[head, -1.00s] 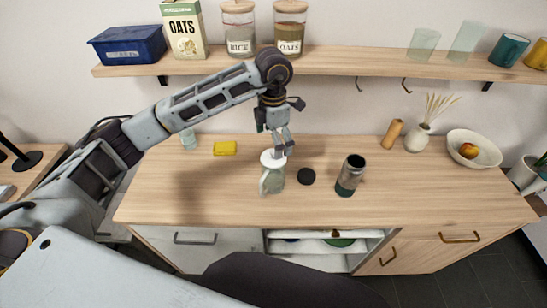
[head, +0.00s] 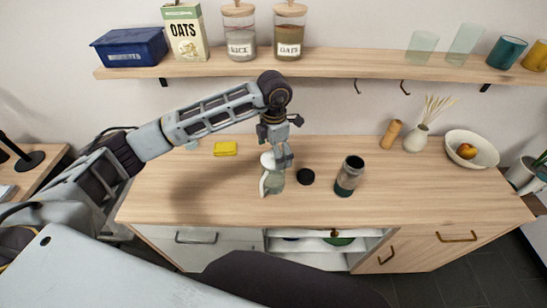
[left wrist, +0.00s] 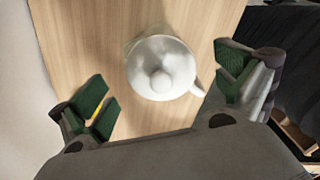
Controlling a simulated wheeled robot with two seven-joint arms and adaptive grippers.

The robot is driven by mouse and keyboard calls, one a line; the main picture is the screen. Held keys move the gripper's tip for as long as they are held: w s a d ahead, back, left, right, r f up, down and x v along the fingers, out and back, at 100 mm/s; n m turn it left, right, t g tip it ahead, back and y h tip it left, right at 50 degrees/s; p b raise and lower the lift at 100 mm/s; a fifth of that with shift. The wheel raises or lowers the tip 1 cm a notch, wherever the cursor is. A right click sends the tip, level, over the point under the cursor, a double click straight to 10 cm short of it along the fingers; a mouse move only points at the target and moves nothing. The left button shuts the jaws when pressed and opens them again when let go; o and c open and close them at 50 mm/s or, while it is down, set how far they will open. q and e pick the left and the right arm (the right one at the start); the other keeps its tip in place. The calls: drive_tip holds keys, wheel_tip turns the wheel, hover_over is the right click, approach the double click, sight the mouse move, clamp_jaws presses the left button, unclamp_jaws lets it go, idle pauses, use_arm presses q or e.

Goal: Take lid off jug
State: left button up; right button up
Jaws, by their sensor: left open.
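The jug (head: 275,184) stands upright on the wooden worktop, pale and partly see-through, with a white handle on its left in the head view. Its white lid (head: 266,160) sits on top, partly hidden by my left gripper (head: 283,160). In the left wrist view the round lid (left wrist: 176,58) with its knob shows from above, between the green-padded fingers of the left gripper (left wrist: 164,84). The fingers are spread wide on either side and do not touch the lid. The handle points right there. My right gripper is not in view.
A black round disc (head: 306,177) and a dark-banded tumbler (head: 349,176) stand right of the jug. A yellow sponge (head: 225,148) lies behind left. A vase (head: 416,138) and a fruit bowl (head: 472,149) are at the right. A shelf (head: 350,63) runs above. The front left worktop is clear.

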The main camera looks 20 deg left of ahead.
use_arm(q)
drive_tip(key=shift+f, duration=0.4)
drive_tip(key=shift+s, duration=0.1)
drive_tip(key=c, duration=1.1)
drive_tip(key=shift+s, duration=0.1)
drive_tip(key=c, duration=0.3)
drive_tip(key=shift+c, duration=0.5)
